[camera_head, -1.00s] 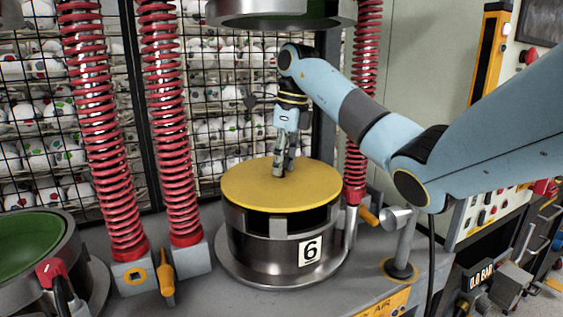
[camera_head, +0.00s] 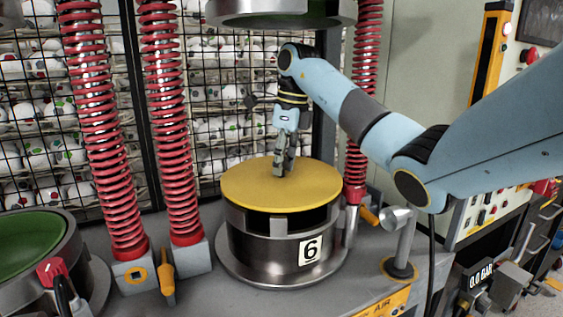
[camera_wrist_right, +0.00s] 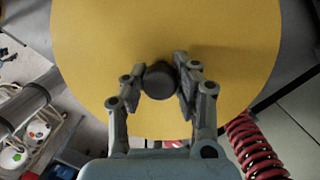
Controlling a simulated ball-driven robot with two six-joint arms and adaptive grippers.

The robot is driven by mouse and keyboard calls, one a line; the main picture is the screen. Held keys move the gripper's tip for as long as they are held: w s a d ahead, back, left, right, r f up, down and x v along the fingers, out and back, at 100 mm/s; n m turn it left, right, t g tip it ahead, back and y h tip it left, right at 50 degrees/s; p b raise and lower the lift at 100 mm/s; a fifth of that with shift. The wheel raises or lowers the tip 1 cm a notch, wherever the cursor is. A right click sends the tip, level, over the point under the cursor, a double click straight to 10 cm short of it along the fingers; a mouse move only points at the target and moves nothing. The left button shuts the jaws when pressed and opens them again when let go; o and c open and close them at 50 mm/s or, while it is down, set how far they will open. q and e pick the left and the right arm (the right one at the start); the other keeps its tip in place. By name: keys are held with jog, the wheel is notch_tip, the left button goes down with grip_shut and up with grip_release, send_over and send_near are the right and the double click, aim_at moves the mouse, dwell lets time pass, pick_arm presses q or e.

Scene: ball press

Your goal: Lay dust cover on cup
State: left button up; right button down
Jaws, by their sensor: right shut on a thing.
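The dust cover is a round yellow disc (camera_head: 245,188) lying over the top of the metal cup (camera_head: 262,257), which bears a label "6". The cover looks level in the head view, and dark gaps show below its rim between the cup's upright parts. My right gripper (camera_head: 281,170) points down at the cover's middle. In the right wrist view, the gripper (camera_wrist_right: 160,82) is shut on the dark round knob (camera_wrist_right: 159,80) of the yellow cover (camera_wrist_right: 100,45). Whether the cover's underside touches the cup all round cannot be told. My left gripper is out of view.
Red springs (camera_head: 180,130) stand left of the cup, with another behind it at right. A metal press head (camera_head: 280,12) hangs above. A second cup with a green inside (camera_head: 30,245) is at the left. A metal post (camera_head: 402,250) stands at right.

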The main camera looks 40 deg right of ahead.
jog(key=shift+f+b, duration=0.6)
jog(key=shift+f, duration=0.3)
jog(key=c, duration=0.9)
grip_release()
